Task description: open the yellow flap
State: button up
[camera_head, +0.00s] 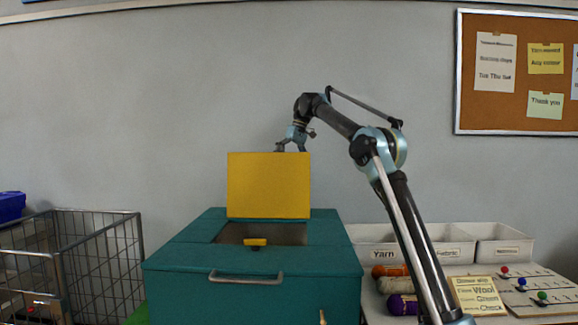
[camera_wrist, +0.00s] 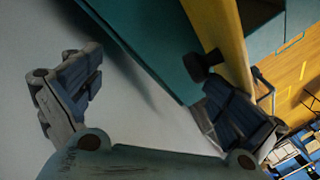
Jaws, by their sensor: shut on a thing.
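The yellow flap (camera_head: 268,185) stands upright at the back of the opening in the teal box (camera_head: 200,252). The opening (camera_head: 290,232) shows dark inside. A dark knob (camera_wrist: 203,65) sits beside that finger. The exact contact is partly hidden.
A wire cart (camera_head: 75,255) stands at left. White bins (camera_head: 420,248), yarn (camera_head: 393,284) and a note card (camera_head: 480,295) are at right.

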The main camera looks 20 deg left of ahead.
jog(key=r, duration=0.1)
jog(key=w+d+r, duration=0.1)
jog(key=shift+w+d+r, duration=0.1)
jog(key=shift+d+r, duration=0.15)
jog(key=shift+r, duration=0.05)
jog(key=c, duration=0.8)
jog(key=w+d, duration=0.2)
jog(key=d, duration=0.1)
jog(key=w+d, duration=0.2)
jog(key=d, duration=0.1)
jog(key=w+d, duration=0.2)
jog(key=d, duration=0.1)
jog(key=shift+w+r, duration=0.1)
jog(key=shift+w, duration=0.05)
